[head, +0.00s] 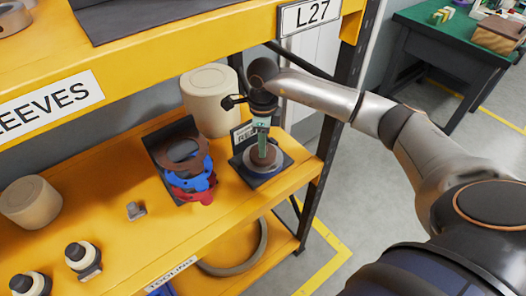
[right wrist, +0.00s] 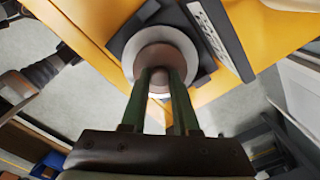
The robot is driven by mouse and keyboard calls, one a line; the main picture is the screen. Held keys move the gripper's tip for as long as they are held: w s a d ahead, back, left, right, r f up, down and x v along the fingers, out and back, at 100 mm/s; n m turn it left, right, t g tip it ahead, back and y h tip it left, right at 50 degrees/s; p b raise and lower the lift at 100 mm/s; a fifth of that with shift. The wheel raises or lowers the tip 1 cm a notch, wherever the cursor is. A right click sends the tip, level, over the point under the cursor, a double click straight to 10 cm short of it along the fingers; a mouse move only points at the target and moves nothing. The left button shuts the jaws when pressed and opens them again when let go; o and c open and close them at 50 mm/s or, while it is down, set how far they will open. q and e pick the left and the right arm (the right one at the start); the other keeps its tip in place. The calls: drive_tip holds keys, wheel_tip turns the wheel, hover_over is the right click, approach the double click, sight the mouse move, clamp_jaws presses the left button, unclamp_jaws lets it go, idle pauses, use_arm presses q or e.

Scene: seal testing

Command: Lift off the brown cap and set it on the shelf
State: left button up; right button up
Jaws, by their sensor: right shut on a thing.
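The brown cap (head: 264,158) is round with a narrower knob on top. It is over the middle of a pale grey disc (head: 284,160) on a dark square base at the right end of the orange shelf (head: 225,220). My right gripper (head: 262,148) comes down from above and is shut on the cap's knob. In the right wrist view the two green fingers (right wrist: 162,80) straddle the brown cap (right wrist: 158,57), with the pale disc around it. I cannot tell whether the cap touches the disc. My left gripper is not in view.
A dark tray with brown, blue and red rings (head: 190,168) stands left of the base. A beige cylinder (head: 210,98) stands behind. A small metal part (head: 135,211) lies farther left, with bare shelf around it. The upper shelf (head: 150,45) overhangs; a dark upright (head: 335,125) stands right.

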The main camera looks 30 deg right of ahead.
clamp_jaws()
